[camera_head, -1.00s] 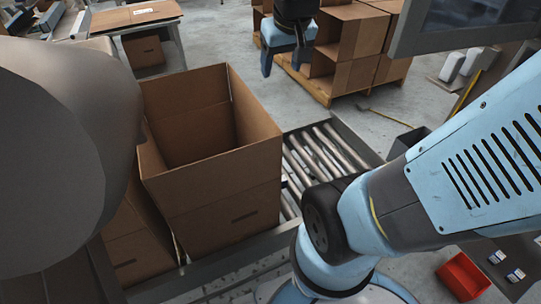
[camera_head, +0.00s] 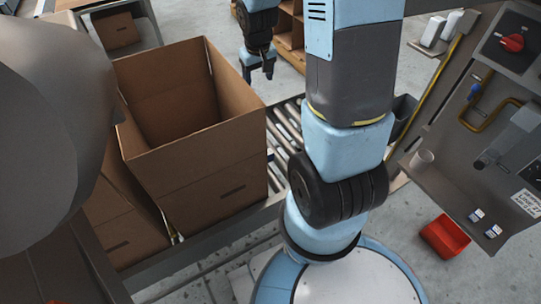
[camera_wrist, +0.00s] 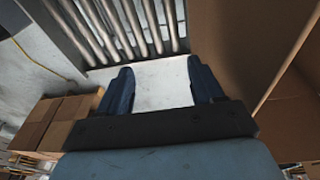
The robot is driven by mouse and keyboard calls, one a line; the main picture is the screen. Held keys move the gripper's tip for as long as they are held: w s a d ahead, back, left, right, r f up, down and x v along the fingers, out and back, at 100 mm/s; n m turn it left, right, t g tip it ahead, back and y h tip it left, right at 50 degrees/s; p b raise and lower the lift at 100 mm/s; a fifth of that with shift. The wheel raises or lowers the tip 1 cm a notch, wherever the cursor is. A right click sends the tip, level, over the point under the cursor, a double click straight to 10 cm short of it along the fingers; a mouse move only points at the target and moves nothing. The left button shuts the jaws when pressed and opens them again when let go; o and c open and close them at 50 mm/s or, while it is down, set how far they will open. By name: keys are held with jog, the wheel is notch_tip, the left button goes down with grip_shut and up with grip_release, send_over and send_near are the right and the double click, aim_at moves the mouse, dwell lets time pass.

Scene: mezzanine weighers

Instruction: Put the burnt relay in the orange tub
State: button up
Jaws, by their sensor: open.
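My gripper (camera_head: 258,73) hangs open and empty beyond the roller conveyor, right of the large open box. In the wrist view its two dark blue fingers (camera_wrist: 162,88) stand apart with only a pale surface between them. A red-orange tub (camera_head: 446,238) is at the lower right, beside the grey bench; I cannot tell if it is the orange tub. Two small blue-and-white parts, one (camera_head: 477,215) above the other (camera_head: 493,231), lie on the bench near it. I cannot tell if either is the burnt relay. My gripper is far from these.
A tall open cardboard box (camera_head: 215,165) stands left of the conveyor rollers (camera_head: 284,130). An orange sliver (camera_head: 55,301) shows at the lower left edge.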

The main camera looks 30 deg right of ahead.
notch_tip(320, 180, down, 13)
jog(key=w+d+g, duration=0.1)
jog(key=d, duration=0.1)
jog(key=g, duration=0.1)
send_over(269, 152)
notch_tip(269, 152, down, 13)
jog(key=shift+y, duration=0.4)
jog(key=shift+a+f, duration=0.1)
jog(key=shift+f, duration=4.15)
jog(key=shift+w+f, duration=0.1)
jog(key=shift+f, duration=2.3)
jog(key=shift+c, duration=0.5)
jog(key=c, duration=1.1)
jog(key=shift+o, duration=0.2)
jog(key=shift+r, duration=0.15)
